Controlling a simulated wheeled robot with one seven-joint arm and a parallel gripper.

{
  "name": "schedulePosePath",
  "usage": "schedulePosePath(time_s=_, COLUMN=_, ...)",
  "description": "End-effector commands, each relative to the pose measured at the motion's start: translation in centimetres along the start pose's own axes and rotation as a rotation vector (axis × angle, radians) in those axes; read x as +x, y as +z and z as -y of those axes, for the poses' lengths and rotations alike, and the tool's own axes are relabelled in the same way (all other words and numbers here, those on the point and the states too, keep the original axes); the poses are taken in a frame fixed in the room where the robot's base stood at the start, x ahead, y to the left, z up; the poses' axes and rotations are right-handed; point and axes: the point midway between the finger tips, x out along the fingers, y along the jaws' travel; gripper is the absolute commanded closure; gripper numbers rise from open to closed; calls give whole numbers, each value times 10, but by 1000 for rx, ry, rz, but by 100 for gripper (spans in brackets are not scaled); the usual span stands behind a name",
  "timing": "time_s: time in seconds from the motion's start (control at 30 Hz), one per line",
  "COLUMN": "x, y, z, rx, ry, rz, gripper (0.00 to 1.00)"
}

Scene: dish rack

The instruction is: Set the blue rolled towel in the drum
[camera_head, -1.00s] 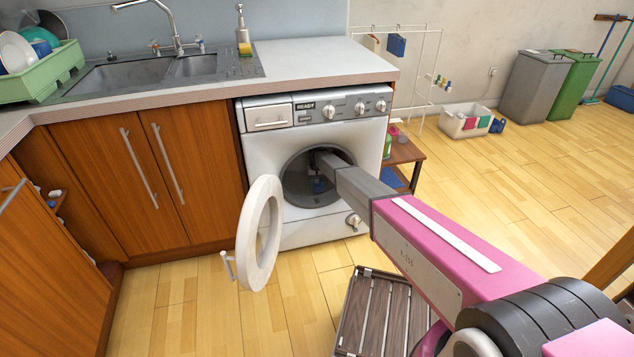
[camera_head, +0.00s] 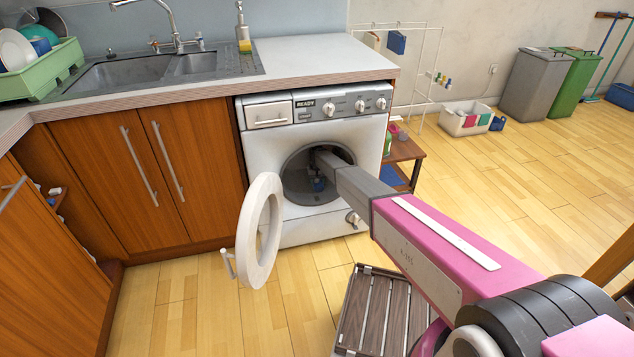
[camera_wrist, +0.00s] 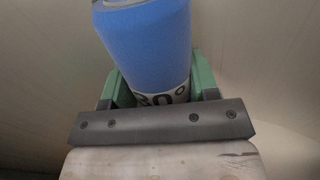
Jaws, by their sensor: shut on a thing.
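The blue rolled towel (camera_wrist: 150,50) fills the upper middle of the wrist view, with a white band with dark marks near its lower end. My gripper (camera_wrist: 158,85) is shut on it, with green fingers on both sides. In the head view my arm reaches through the open door hole of the washing machine (camera_head: 265,160), and the gripper end and a small blue patch (camera_head: 318,184) show dimly inside the drum (camera_head: 298,182). The wrist view shows pale walls around the towel. Whether the towel touches the drum wall I cannot tell.
The round white door (camera_head: 249,235) hangs open to the left of the hole. A slatted wooden crate (camera_head: 375,315) stands on the floor below my arm. A small brown shelf (camera_head: 405,152) stands right of the machine. Floor in front is otherwise clear.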

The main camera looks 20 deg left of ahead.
Motion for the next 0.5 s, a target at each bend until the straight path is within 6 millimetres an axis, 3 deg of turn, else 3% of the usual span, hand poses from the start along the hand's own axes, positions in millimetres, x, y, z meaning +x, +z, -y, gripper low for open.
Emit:
schedulePosePath(time_s=0.07, x=1, y=0, z=0, rx=0, ry=0, rz=0, gripper=76)
schedulePosePath(time_s=0.1, x=1, y=0, z=0, rx=0, ry=0, rz=0, gripper=39)
schedulePosePath(time_s=0.17, x=1, y=0, z=0, rx=0, ry=0, rz=0, gripper=19)
schedulePosePath(time_s=0.2, x=1, y=0, z=0, rx=0, ry=0, rz=0, gripper=16)
schedulePosePath(time_s=0.5, x=-1, y=0, z=0, rx=0, ry=1, rz=0, gripper=16)
